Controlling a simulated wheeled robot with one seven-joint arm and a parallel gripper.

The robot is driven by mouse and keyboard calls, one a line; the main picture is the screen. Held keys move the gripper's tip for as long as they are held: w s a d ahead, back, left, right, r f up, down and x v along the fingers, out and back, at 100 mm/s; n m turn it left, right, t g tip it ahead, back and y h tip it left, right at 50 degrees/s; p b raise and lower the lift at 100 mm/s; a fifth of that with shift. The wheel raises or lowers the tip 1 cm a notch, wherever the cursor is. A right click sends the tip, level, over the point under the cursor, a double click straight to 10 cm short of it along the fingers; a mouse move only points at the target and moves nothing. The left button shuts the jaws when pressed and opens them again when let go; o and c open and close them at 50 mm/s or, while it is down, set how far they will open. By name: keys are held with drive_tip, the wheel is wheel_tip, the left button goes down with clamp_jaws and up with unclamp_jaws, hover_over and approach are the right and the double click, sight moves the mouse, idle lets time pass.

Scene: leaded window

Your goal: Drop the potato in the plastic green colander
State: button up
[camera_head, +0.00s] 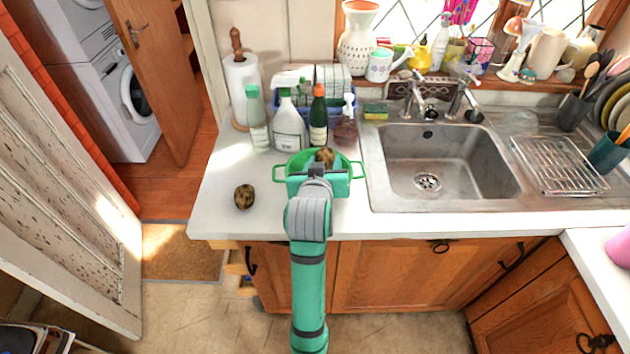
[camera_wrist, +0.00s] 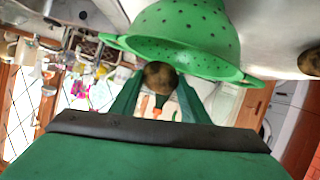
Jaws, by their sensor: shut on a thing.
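The green plastic colander (camera_head: 297,160) stands on the counter left of the sink. It has two side handles, and my gripper hides its near side. My gripper (camera_head: 321,169) is shut on a brown mottled potato (camera_head: 325,156) at the colander. In the wrist view the held potato (camera_wrist: 159,75) sits between my green fingers, overlapping the opening of the colander (camera_wrist: 185,28). I cannot tell its exact height over the rim. A second potato (camera_head: 245,197) lies on the counter to the left, apart from the colander. It also shows in the wrist view (camera_wrist: 310,62).
A spray bottle (camera_head: 289,125), a dark bottle (camera_head: 318,118) and a pale green bottle (camera_head: 256,120) stand close behind the colander. The steel sink (camera_head: 450,165) is to the right. A paper towel roll (camera_head: 241,85) stands at the back left. The counter's front left is mostly clear.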

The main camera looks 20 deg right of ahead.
drive_tip(key=shift+f, duration=0.9)
drive_tip(key=shift+a, duration=0.1)
drive_tip(key=o, duration=1.2)
drive_tip(key=shift+w+f, duration=0.1)
drive_tip(key=shift+s, duration=0.2)
drive_tip(key=v, duration=1)
drive_tip(key=shift+s+a+r, duration=0.1)
drive_tip(key=shift+s+r, duration=0.05)
drive_tip(key=shift+r, duration=0.05)
